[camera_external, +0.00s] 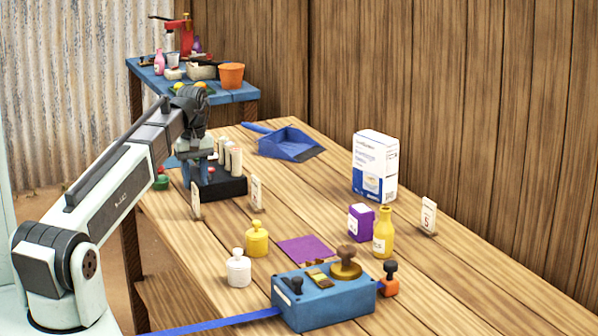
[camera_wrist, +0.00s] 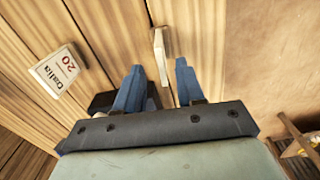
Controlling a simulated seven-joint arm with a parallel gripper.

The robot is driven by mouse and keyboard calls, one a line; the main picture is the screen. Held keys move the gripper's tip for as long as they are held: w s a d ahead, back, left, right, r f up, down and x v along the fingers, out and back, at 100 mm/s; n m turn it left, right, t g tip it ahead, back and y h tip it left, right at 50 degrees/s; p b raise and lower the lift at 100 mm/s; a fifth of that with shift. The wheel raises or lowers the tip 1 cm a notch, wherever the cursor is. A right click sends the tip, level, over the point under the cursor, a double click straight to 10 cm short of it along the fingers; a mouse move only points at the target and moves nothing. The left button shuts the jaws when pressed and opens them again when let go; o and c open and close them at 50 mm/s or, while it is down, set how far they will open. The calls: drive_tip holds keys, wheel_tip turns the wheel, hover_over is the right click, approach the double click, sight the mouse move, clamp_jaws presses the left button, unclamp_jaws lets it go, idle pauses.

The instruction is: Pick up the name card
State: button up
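Small upright white cards stand on the wooden table. One card (camera_external: 196,200) stands near the table's left edge; another card (camera_external: 256,194) stands right of it. In the wrist view, a card with dark lettering and a red number (camera_wrist: 57,70) lies left of my gripper, and a card seen edge-on (camera_wrist: 162,54) stands just beyond the fingertips, in line with the gap. I cannot tell for sure which is the name card. My gripper (camera_wrist: 158,76) is open and empty, its blue fingers apart. In the external view, my gripper (camera_external: 202,172) hangs behind the left card.
A black stand (camera_external: 228,187) with pale cylinders is close beside my gripper. The table edge is near on the left.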

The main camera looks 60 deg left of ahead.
sight(195, 186)
drive_tip(key=shift+s+f, duration=0.1)
drive_tip(key=shift+f, duration=2.3)
drive_tip(key=shift+c, duration=0.4)
clamp_jaws()
